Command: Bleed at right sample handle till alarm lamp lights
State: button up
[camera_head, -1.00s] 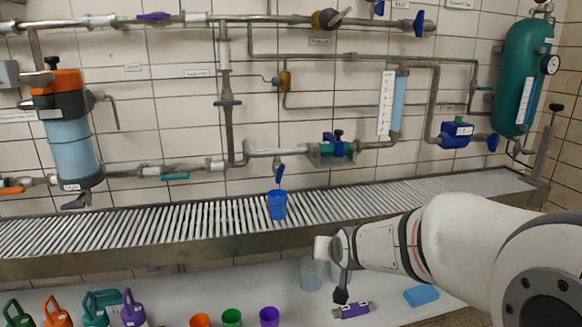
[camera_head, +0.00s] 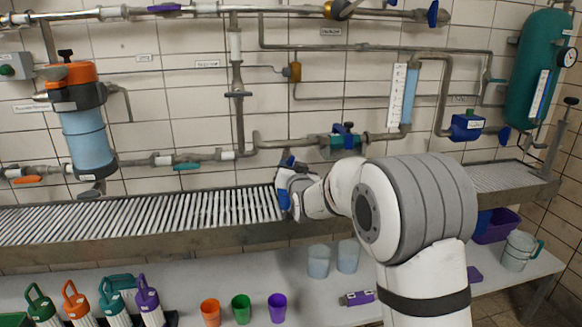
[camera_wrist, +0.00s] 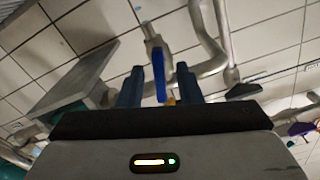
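The sample handle, a small blue lever (camera_head: 287,161) on a short tap, hangs from the lower pipe above the slatted drain channel (camera_head: 150,218). In the wrist view the blue lever (camera_wrist: 160,80) points down from its metal tap, between my two blue fingers. My gripper (camera_wrist: 159,84) is open, with a gap on both sides of the lever. In the head view my gripper (camera_head: 291,178) is at the lever and partly covers it. The blue cup below the tap cannot be made out clearly behind my gripper. I cannot identify a lit alarm lamp.
A green valve block (camera_head: 342,141) sits on the pipe just right of the tap. A grey box with a green button (camera_head: 8,71) is at the far left. Clear beakers (camera_head: 319,262), coloured cups (camera_head: 241,308) and bottles (camera_head: 147,298) stand on the lower shelf.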

jog(key=shift+w+a, duration=0.15)
jog(key=shift+w, duration=0.45)
grip_shut()
